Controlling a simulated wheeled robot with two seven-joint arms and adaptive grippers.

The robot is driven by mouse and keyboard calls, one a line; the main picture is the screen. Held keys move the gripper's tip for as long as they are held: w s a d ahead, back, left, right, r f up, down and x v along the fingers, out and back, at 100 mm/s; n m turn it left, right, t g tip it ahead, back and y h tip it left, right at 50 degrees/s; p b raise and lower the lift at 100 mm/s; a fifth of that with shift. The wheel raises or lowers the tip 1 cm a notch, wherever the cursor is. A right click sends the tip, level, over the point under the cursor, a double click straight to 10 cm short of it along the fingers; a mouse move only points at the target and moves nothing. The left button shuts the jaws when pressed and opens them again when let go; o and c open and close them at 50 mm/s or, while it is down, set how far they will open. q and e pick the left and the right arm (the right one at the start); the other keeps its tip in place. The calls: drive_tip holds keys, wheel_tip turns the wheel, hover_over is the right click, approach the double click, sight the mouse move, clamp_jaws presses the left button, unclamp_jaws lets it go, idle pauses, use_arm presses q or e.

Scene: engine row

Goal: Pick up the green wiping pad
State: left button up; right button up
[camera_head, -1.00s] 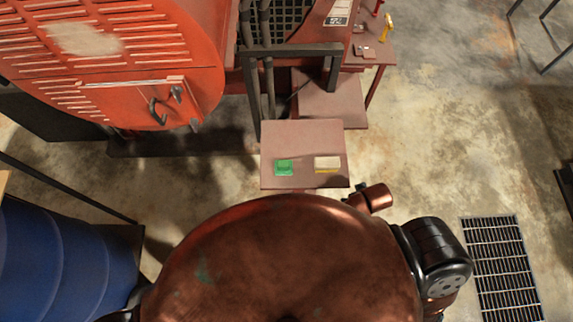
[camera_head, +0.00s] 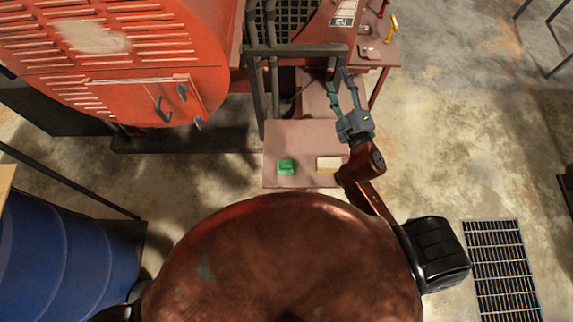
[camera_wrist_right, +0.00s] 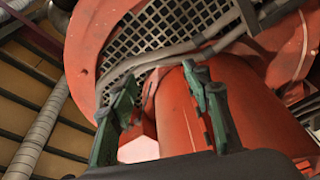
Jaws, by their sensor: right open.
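The green wiping pad (camera_head: 286,167) lies on the small brown table (camera_head: 300,137), left of a pale block with a yellow base (camera_head: 328,164). My right gripper (camera_head: 347,80) is open and empty. In the head view it appears above the table's far right corner, pointing away from me, up and right of the pad. In the right wrist view its two green fingers (camera_wrist_right: 163,108) stand apart with nothing between them, facing the red machine. The pad does not show in that view. My left gripper is not in view.
A dark frame (camera_head: 300,50) with upright posts stands just behind the table. A large red machine (camera_head: 120,50) is at the upper left, blue drums (camera_head: 60,255) at the lower left. A floor grate (camera_head: 503,265) lies at the right, with open floor around it.

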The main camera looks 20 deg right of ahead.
drive_tip(key=a+r+n+y, duration=0.8)
drive_tip(key=a+n+y, duration=0.3)
drive_tip(key=a+n, duration=0.25)
drive_tip(key=s+a+f+n+g+y, duration=0.1)
drive_tip(key=s+a+n+g+y, duration=0.25)
drive_tip(key=a+n, duration=0.25)
drive_tip(key=s+a+f+n+g+y, duration=0.2)
drive_tip(key=s+a+n+g+y, duration=0.1)
drive_tip(key=a+n+g, duration=0.3)
drive_tip(key=n+g+h, duration=0.8)
drive_tip(key=n+h, duration=0.5)
hover_over(287, 163)
drive_tip(key=s+d, duration=0.1)
drive_tip(key=d, duration=0.1)
wheel_tip(287, 163, down, 28)
drive_tip(key=shift+s+r, duration=0.15)
drive_tip(key=shift+r, duration=0.1)
drive_tip(key=x, duration=0.7)
drive_tip(key=shift+w+f+p, duration=0.15)
drive_tip(key=shift+w+p, duration=0.15)
drive_tip(key=shift+p, duration=0.05)
